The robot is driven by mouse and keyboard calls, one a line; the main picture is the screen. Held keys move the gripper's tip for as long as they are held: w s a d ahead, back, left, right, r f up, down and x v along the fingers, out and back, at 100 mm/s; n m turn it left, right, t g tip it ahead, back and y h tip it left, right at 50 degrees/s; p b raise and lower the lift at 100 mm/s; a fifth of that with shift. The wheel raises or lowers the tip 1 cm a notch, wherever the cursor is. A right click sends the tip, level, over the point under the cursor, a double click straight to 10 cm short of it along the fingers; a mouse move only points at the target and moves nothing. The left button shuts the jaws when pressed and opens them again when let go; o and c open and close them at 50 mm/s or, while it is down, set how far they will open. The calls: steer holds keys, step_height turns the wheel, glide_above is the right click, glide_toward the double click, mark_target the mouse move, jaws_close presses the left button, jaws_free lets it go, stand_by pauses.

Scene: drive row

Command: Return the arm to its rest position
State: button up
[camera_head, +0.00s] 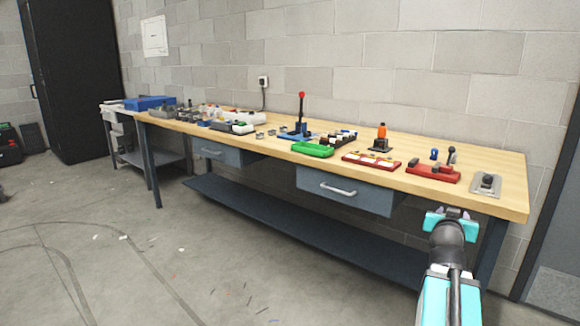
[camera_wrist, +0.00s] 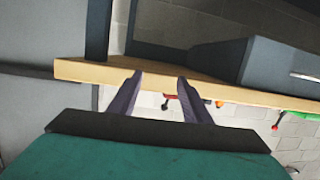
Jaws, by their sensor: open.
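My gripper (camera_head: 455,212) is at the lower right in the head view, in front of the right end of the workbench (camera_head: 510,203) and lower than its top. In the wrist view my gripper (camera_wrist: 158,90) shows two dark fingers spread apart with nothing between them. The bench edge (camera_wrist: 85,72) lies beyond the fingertips in that view, which looks upside down. My teal arm reaches up from the bottom of the head view.
On the bench stand a red base with levers (camera_head: 432,173), a grey plate (camera_head: 486,185), a green tray (camera_head: 312,150) and a red-knobbed lever (camera_head: 301,112). Drawers (camera_head: 345,190) hang below the top. A dark door (camera_head: 560,230) is at right. The floor (camera_head: 190,250) at left is mostly clear.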

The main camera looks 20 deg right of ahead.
steer(key=w+a+f+n+g+y+p, duration=0.1)
steer(key=w+a+f+y+p, duration=0.2)
steer(key=a+f, duration=0.5)
steer(key=w+a+f+n+g+y+p, duration=0.1)
steer(key=w+a+f+n+y+p, duration=0.1)
steer(key=a+f+p, duration=0.45)
steer(key=w+a+f+n+y+p, duration=0.1)
steer(key=w+a+f+y+p, duration=0.15)
steer(key=a+f, duration=0.7)
steer(key=s+a+f+n+g+y+p, duration=0.1)
steer(key=s+a+f+n+g+p, duration=0.2)
steer(key=s+a+f, duration=0.6)
steer(key=s+a+f+g+y+p, duration=0.2)
steer(key=s+a+f+g+p, duration=0.25)
steer(key=s+a+f, duration=0.5)
steer(key=s+a+n+g+p, duration=0.1)
steer(key=s+a+g, duration=0.2)
steer(key=s, duration=0.6)
steer(key=s+a+n+g+y+p, duration=0.1)
steer(key=s+a+g+p, duration=0.1)
steer(key=s+a, duration=0.3)
steer(key=s+g, duration=0.1)
steer(key=s, duration=0.3)
steer(key=shift+s+a+f, duration=0.25)
steer(key=shift+s+f, duration=0.05)
steer(key=shift+s, duration=0.05)
